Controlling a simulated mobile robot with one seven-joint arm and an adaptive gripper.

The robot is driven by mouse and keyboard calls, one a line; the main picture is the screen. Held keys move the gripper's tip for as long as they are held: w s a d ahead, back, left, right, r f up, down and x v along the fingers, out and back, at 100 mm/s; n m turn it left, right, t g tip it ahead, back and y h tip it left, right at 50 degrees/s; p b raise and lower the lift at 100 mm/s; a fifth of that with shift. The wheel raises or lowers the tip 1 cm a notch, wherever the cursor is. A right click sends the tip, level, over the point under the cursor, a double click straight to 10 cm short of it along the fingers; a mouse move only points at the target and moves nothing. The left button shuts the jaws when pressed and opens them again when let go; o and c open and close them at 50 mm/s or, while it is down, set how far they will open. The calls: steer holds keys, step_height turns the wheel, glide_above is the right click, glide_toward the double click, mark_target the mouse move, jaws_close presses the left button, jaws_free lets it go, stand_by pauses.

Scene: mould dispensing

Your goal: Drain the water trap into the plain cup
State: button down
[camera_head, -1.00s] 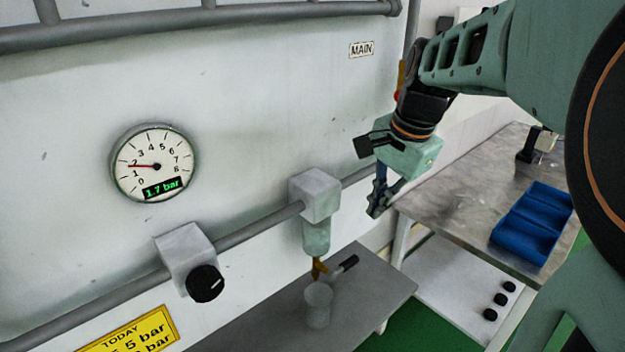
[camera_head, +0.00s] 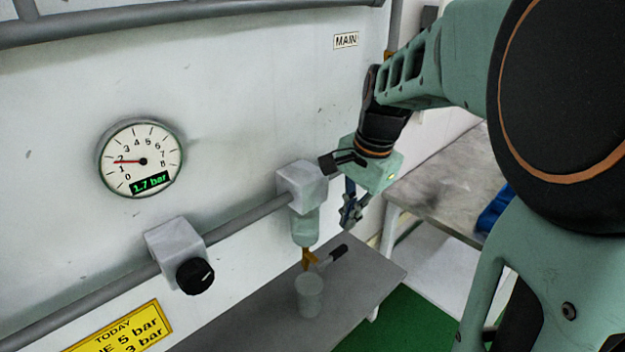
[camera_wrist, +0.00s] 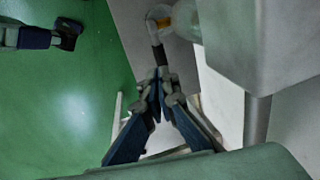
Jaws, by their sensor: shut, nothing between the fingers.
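The water trap (camera_head: 305,227) is a pale translucent bowl under a grey block (camera_head: 303,187) on the wall pipe. A brass drain valve (camera_head: 308,259) with a black-tipped lever (camera_head: 337,252) sits at its bottom. The lever points to the right. The plain cup (camera_head: 309,295), translucent and upright, stands on the grey shelf just below the valve. I cannot tell whether it holds water. My gripper (camera_head: 350,218) is shut and empty, to the right of the trap and above the lever. In the wrist view my fingertips (camera_wrist: 162,75) are together, with the lever (camera_wrist: 157,48) just beyond them.
A grey shelf (camera_head: 262,318) holds the cup. A gauge (camera_head: 141,160) reads 1.7 bar. A black knob (camera_head: 194,276) sits on the pipe to the left, above a yellow sign (camera_head: 122,330). A metal table (camera_head: 445,190) stands behind my arm at the right.

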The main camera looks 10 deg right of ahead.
mark_target(338, 250)
steer(key=f, duration=0.2)
steer(key=w+f, duration=0.1)
steer(key=f, duration=0.2)
steer(key=a+f, duration=0.1)
steer(key=f, duration=0.2)
steer(key=shift+w, duration=0.15)
